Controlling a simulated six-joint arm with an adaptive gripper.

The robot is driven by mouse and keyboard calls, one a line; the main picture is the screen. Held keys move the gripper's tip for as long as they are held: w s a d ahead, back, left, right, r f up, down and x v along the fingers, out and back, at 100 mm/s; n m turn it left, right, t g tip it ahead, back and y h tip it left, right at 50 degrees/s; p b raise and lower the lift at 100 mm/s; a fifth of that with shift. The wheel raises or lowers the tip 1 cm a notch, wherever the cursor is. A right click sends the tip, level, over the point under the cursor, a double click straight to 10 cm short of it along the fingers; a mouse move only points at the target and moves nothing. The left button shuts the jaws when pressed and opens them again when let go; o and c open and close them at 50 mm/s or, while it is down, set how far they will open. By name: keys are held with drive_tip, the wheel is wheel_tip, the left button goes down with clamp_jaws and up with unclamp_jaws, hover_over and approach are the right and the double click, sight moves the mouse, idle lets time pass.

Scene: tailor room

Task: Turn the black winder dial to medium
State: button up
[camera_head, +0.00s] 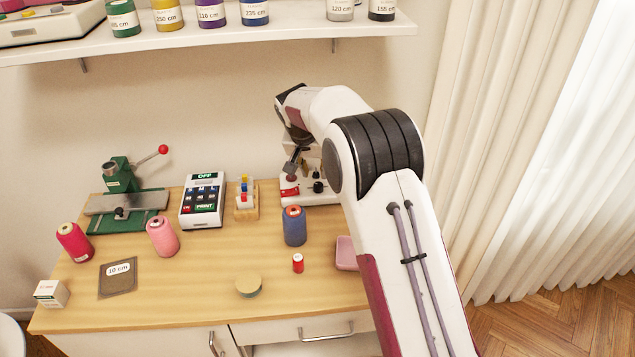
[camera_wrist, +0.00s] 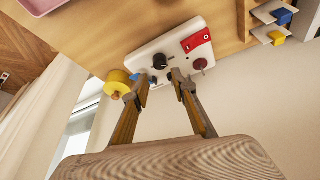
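The winder, a white machine with a red panel, stands at the back of the table behind my arm in the head view (camera_head: 322,198). In the wrist view its white body (camera_wrist: 141,60) carries a black dial (camera_wrist: 160,62) with a pale mark; the setting cannot be read. My gripper (camera_wrist: 159,77) is open and empty, its two fingers apart and pointing at the winder, with the dial just beyond the gap between the tips. Contact cannot be told. In the head view my gripper (camera_head: 292,165) is above the winder's red part, small and partly hidden by my arm.
A dark red knob (camera_wrist: 200,65) sits close to the right finger, and a yellow spool (camera_wrist: 117,83) beside the left one. A button panel (camera_head: 203,200), a small rack (camera_head: 246,208) and a blue spool (camera_head: 294,227) stand nearby. A pink tray (camera_head: 346,254) lies in front.

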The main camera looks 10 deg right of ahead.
sight(318, 184)
drive_tip(key=shift+x, duration=3.75)
clamp_jaws()
